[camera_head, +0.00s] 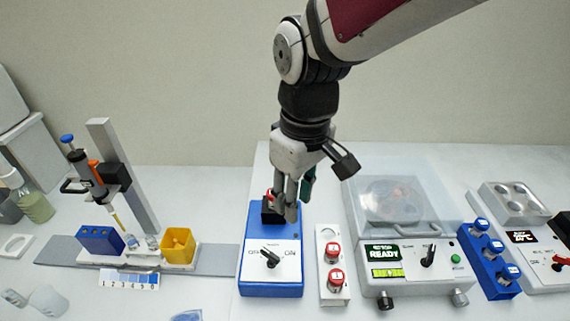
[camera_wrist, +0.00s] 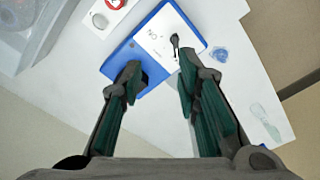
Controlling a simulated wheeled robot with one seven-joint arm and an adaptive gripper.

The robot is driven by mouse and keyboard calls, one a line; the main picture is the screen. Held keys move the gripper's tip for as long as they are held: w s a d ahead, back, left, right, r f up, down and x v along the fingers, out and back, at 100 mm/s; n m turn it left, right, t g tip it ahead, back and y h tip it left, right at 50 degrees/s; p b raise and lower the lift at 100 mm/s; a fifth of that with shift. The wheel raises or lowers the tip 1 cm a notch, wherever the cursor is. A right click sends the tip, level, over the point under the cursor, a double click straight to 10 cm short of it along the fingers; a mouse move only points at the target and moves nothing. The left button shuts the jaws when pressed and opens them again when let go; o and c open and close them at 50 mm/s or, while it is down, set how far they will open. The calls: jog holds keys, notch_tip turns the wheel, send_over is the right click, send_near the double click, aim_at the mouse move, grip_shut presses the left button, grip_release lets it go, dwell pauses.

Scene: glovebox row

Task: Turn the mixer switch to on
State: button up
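The mixer is a blue box (camera_head: 272,290) with a white front panel marked OFF on the left and ON on the right. Its black switch (camera_head: 270,257) sits mid-panel, slanted, with one end toward the OFF side. The fingers partly hide a black holder (camera_head: 268,216) with a red-topped item on the mixer.
A white rack (camera_head: 326,262) with red-capped vials stands close right of the mixer. Right of it is a clear-lidded centrifuge (camera_head: 408,280), then a blue vial rack (camera_head: 488,262). A pipette stand (camera_head: 125,175) and yellow bin (camera_head: 178,245) are left.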

jog(key=n, duration=0.2)
send_near(274, 256)
jog(key=shift+g+h, duration=0.3)
jog(key=f, duration=0.8)
jog(key=shift+w+a+f, duration=0.25)
jog(key=shift+w+f, duration=0.05)
jog(key=shift+c, duration=0.6)
grip_shut()
